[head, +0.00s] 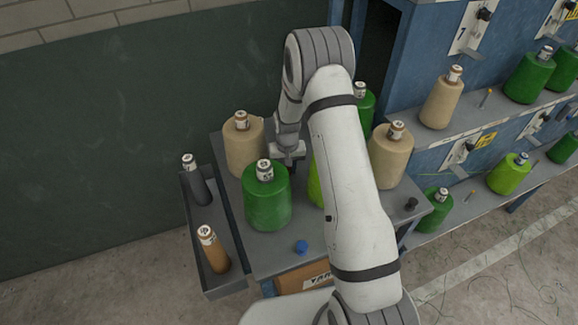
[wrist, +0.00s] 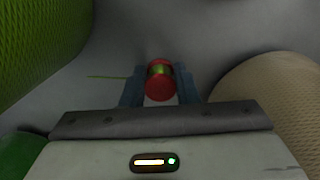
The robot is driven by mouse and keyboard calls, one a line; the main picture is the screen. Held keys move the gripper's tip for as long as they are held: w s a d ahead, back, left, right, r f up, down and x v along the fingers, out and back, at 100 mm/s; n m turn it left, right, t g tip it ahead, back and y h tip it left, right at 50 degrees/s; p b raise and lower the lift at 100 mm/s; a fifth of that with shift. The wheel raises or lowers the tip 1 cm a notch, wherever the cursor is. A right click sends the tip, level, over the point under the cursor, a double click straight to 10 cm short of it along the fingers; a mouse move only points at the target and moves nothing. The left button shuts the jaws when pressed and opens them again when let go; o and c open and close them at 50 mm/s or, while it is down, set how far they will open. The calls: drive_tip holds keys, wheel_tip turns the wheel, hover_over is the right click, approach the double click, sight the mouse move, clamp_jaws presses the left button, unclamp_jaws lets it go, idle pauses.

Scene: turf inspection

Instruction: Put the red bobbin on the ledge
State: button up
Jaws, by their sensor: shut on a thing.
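The red bobbin (wrist: 160,82), a small red spool with a yellow-green band of thread, is between the two blue-grey fingers of my gripper (wrist: 160,92) in the wrist view. The fingers are shut on it. In the head view my gripper (head: 287,158) is low over the grey cart top, between a beige cone and green cones, and the bobbin is hidden there. I cannot tell if it touches the cart top. Grey ledges (head: 466,120) run along the blue machine at the right; which one is the task's ledge is unclear.
Beige (head: 243,150) and green (head: 267,200) yarn cones crowd the cart top (head: 275,258) around my gripper. A blue bobbin (head: 301,246) lies near its front edge. A side tray (head: 211,277) holds dark and orange-brown tubes. Several cones stand on the machine's ledges.

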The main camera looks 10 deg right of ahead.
drive_tip(key=shift+f, duration=0.2)
drive_tip(key=o, duration=0.5)
drive_tip(key=shift+f, duration=0.1)
drive_tip(key=o, duration=0.4)
drive_tip(key=shift+o, duration=0.2)
